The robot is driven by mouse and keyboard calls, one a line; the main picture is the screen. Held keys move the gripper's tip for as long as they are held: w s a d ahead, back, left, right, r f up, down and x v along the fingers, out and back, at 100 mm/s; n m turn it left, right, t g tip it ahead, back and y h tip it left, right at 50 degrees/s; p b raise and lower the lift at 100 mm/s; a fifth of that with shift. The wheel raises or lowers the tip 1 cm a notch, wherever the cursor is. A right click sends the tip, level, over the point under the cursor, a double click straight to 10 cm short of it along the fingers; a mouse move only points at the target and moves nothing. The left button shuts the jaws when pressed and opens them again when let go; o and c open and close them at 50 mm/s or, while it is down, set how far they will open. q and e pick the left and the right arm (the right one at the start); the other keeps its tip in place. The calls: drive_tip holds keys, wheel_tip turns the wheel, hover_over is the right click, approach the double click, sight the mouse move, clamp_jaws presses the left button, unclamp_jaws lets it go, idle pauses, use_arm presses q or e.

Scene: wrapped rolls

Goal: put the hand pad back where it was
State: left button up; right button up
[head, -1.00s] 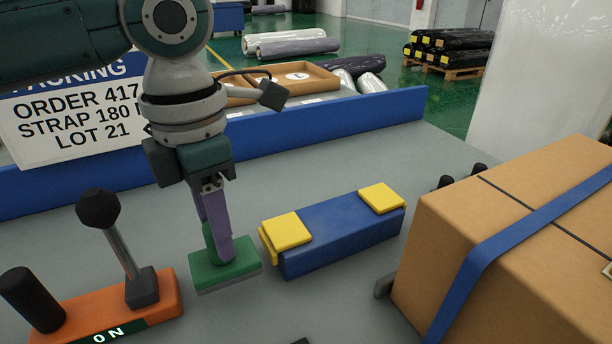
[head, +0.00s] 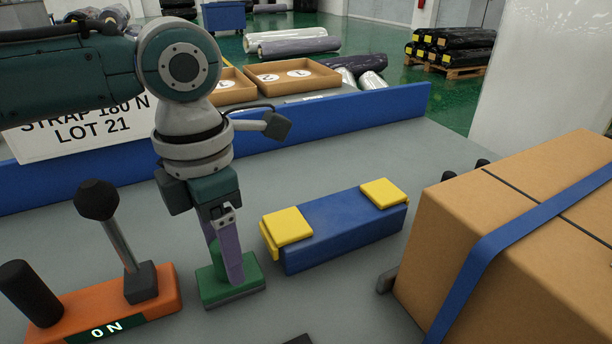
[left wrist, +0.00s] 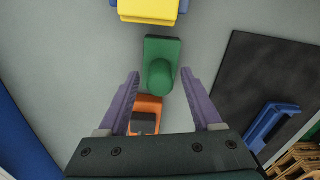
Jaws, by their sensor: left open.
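The hand pad (head: 250,287) is a green block with a grey underside and an upright green round handle. It looks flat on the grey table, between the orange lever base and the blue block. My left gripper (head: 226,275) is above it, pointing down, with its purple fingers apart on either side of the handle. In the left wrist view the handle of the hand pad (left wrist: 160,75) shows between the open fingertips of my left gripper (left wrist: 160,74), with gaps on both sides. My right gripper is not in view.
The orange base (head: 60,318) with a black-knobbed lever and an "ON" label stands left of the pad. A blue block (head: 345,228) with yellow end pieces lies to its right. A strapped cardboard box (head: 450,240) stands further right. A low blue wall (head: 340,122) edges the table behind.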

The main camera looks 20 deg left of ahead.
use_arm(q)
drive_tip(key=shift+r, duration=0.1)
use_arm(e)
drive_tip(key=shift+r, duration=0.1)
